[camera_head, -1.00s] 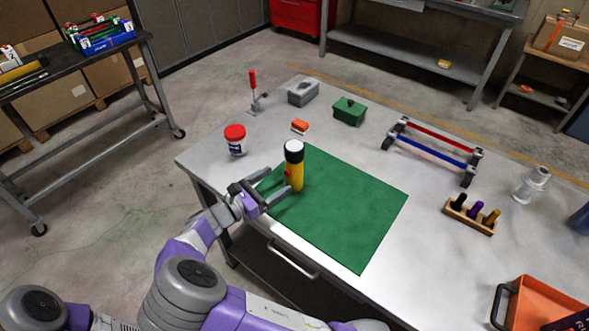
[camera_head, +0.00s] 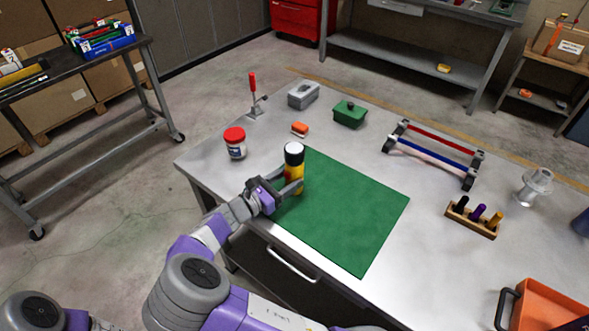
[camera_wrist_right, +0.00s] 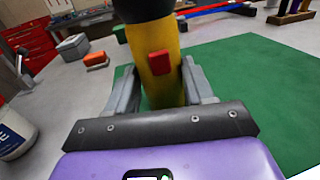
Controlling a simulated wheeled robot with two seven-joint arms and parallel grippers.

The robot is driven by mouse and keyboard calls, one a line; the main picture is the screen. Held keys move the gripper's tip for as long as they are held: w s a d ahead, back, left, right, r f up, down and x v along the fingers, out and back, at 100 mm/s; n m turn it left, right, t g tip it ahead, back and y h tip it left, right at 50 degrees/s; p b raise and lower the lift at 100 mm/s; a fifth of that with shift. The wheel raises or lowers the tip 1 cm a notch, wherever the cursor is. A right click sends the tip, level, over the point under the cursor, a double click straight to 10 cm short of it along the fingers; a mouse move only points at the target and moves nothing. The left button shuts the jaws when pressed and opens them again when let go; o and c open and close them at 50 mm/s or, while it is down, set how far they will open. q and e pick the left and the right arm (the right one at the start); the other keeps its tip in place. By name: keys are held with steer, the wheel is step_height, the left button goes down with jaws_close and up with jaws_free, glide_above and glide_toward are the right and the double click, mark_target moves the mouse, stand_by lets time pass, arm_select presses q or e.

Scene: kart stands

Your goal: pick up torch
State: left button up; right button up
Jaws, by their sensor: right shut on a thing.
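The torch (camera_head: 296,171) is yellow with a black head, a white top and a red button. It stands upright at the left corner of the green mat (camera_head: 350,215). My right gripper (camera_head: 290,183) is shut on the torch body, low down, from the near left side. In the right wrist view, the torch (camera_wrist_right: 163,75) stands between the two grey fingers, with its red button facing the camera. Its top is cut off there and its lower end is hidden behind the gripper. My left gripper is not in view.
A white jar with a red lid (camera_head: 235,143) stands left of the torch. An orange-and-white block (camera_head: 300,129), grey box (camera_head: 303,94) and green box (camera_head: 349,114) lie behind. A rack with red and blue bars (camera_head: 433,154) stands right. Most of the mat is bare.

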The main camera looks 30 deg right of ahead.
steer(key=shift+c, duration=0.8)
steer(key=shift+r, duration=0.1)
